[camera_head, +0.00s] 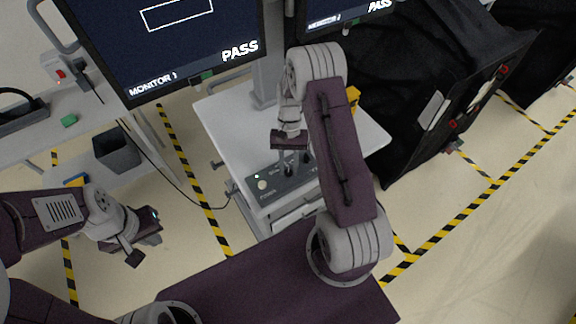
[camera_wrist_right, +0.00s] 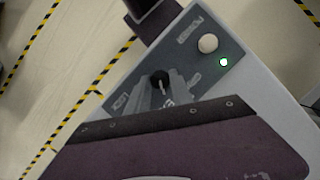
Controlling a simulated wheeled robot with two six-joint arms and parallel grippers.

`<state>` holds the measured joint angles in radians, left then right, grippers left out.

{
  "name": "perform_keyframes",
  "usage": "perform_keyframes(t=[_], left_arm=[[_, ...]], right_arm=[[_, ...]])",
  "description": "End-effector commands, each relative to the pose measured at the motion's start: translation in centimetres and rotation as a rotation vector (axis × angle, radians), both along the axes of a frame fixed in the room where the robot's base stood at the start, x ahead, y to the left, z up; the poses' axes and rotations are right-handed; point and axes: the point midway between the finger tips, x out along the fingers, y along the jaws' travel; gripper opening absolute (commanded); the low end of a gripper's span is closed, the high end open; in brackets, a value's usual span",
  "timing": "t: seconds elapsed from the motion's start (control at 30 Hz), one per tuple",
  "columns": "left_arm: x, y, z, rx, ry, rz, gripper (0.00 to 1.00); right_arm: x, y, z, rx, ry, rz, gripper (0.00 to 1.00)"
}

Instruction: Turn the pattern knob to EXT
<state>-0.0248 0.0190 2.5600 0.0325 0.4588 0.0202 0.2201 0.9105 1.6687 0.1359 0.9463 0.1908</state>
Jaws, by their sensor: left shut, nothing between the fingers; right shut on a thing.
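The grey control panel (camera_head: 280,184) sits on the near edge of the white cart top, and also shows in the right wrist view (camera_wrist_right: 208,78). It carries a round white button (camera_wrist_right: 208,43), a lit green lamp (camera_wrist_right: 224,62) and a black knob (camera_wrist_right: 160,80) with a pale pointer line. My right gripper (camera_head: 295,162) points down at the panel and is shut on the pattern knob. Its body covers the panel's lower part in the wrist view. The knob's labels are too small and blurred to read. My left gripper (camera_head: 134,254) is shut and empty, low at the left.
Two monitors (camera_head: 165,45) reading PASS stand above the white cart top (camera_head: 230,125). A black-covered cart (camera_head: 400,110) is at the right. Striped floor tape (camera_head: 185,165) runs between; a cable crosses there.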

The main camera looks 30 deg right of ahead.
Motion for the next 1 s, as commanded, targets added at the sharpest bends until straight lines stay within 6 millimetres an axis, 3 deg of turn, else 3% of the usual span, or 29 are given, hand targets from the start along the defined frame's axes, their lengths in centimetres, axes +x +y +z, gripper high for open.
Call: perform_keyframes(t=[0.4,0.97,1.0], left_arm=[[0.00,0.00,0.30,0.000,0.000,0.000,0.00],[0.00,0.00,0.32,0.000,0.000,0.000,0.00],[0.00,0.00,0.32,0.000,0.000,0.000,0.00]], right_arm=[[0.20,-0.25,0.22,-0.002,-0.010,-0.184,0.00],[0.18,-0.25,0.20,-0.002,-0.009,-0.212,0.00],[0.17,-0.24,0.20,-0.002,-0.009,-0.212,0.30]])
